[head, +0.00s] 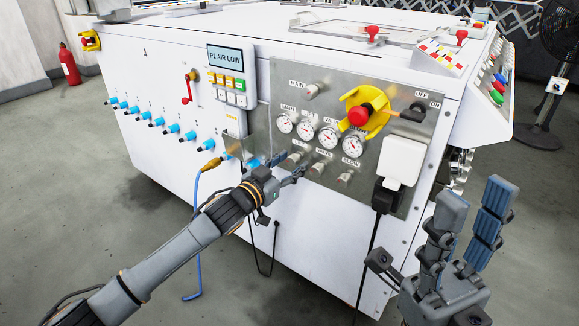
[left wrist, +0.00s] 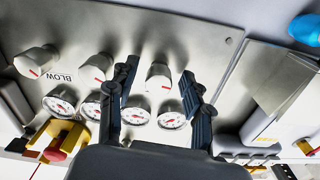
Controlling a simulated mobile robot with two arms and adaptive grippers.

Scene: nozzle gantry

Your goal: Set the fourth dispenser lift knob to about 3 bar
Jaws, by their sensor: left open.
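The lift knob (left wrist: 158,77), a metal knob with a red mark, sits at one end of the lower row of three knobs on the steel panel (head: 413,160). My left gripper (left wrist: 159,72) is open in the left wrist view, one finger on each side of this knob; I cannot tell whether they touch it. In the head view my left gripper (head: 287,168) is at the left end of that row and partly hides the knob. The lift gauge (left wrist: 136,110) shows between the fingers; its reading is too small to tell. My right gripper (head: 478,192) is open, empty, away from the panel.
The blow knob (left wrist: 38,60) and the middle knob (left wrist: 97,68) are beside the left finger. A yellow and red switch (head: 360,114) and a white socket box (head: 401,160) are on the panel.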

